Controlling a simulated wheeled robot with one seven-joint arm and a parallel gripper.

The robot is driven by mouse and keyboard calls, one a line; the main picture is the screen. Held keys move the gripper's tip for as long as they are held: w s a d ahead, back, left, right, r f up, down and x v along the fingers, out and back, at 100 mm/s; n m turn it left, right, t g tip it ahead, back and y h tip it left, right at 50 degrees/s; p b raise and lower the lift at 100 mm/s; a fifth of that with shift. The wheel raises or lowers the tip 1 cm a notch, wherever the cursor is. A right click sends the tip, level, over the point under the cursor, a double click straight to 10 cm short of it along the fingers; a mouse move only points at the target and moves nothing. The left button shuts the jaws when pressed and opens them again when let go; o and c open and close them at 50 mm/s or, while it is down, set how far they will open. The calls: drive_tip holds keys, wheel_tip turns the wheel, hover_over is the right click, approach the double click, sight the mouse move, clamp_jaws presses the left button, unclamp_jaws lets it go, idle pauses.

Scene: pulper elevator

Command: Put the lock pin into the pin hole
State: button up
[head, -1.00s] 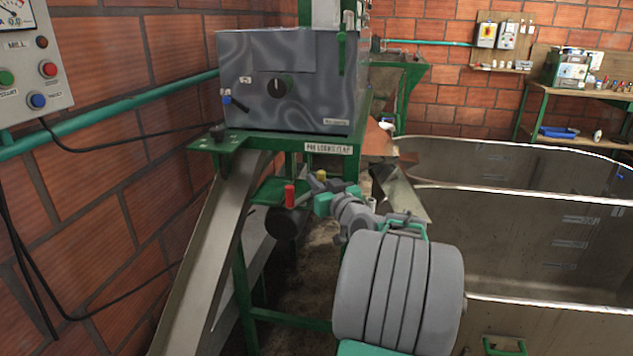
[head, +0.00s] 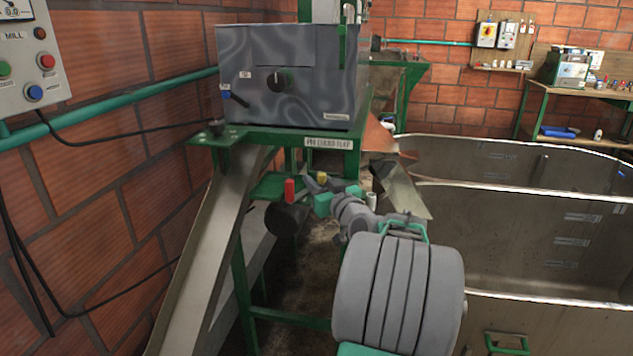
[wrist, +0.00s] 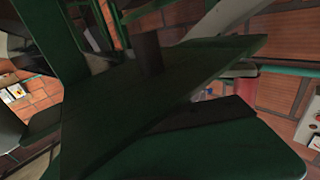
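My gripper (head: 318,184) is at the small green shelf under the grey machine box. A small yellow piece (head: 321,177) shows right at its fingers. It may be the head of the lock pin, but I cannot tell whether the fingers hold it. A red cylinder (head: 290,190) stands on the shelf just left of the gripper. A plate labelled as the pin-locked flap (head: 330,142) is above the gripper. The wrist view is dark, with large green plates and a dark upright cylinder (wrist: 150,52) that I cannot identify. I cannot make out the pin hole.
A sloping metal chute (head: 207,245) runs down left of the shelf, beside the brick wall. Large metal tanks (head: 520,225) fill the right side. The green machine frame (head: 239,285) surrounds the gripper's area closely. A workbench (head: 575,92) stands far back right.

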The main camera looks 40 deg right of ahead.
drive_tip(key=shift+o, duration=0.5)
drive_tip(key=shift+f, duration=0.3)
